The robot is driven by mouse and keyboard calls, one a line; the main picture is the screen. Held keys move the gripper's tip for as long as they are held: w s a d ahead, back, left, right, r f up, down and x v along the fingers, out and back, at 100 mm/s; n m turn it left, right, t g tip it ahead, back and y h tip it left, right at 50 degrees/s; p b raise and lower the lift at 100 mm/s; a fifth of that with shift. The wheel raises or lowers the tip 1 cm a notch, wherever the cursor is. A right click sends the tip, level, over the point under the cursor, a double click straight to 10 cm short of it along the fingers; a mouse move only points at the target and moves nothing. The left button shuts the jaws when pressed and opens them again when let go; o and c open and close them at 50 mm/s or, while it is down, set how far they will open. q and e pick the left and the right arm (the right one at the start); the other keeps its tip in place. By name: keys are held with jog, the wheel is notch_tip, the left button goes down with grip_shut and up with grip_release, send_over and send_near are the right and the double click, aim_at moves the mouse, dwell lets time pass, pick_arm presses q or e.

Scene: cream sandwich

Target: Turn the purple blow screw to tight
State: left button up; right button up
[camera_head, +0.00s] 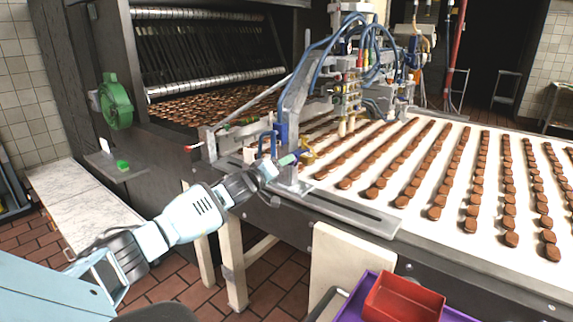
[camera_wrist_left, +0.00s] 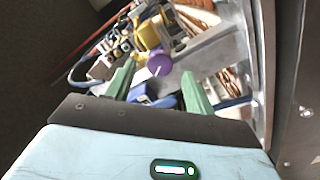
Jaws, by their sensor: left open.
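The purple blow screw (camera_wrist_left: 159,63) shows in the left wrist view as a round purple knob. It sits just beyond and between the two green fingertips of my left gripper (camera_wrist_left: 158,72). The fingers are apart, with a visible gap to the knob on both sides, and nothing is held. In the head view my left gripper (camera_head: 292,158) reaches in from the left to the near side of the cream machine (camera_head: 345,90). The screw cannot be made out there. My right gripper is not in view.
A conveyor (camera_head: 455,165) carries rows of brown biscuits to the right. Blue hoses and metal brackets crowd the space around the gripper. A green handwheel (camera_head: 115,101) is on the dark machine at left. A red bin (camera_head: 402,299) stands at the bottom right.

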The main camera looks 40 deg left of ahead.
pick_arm(q)
jog(key=shift+w+a, duration=0.15)
jog(key=shift+w, duration=1.1)
jog(key=c, duration=1)
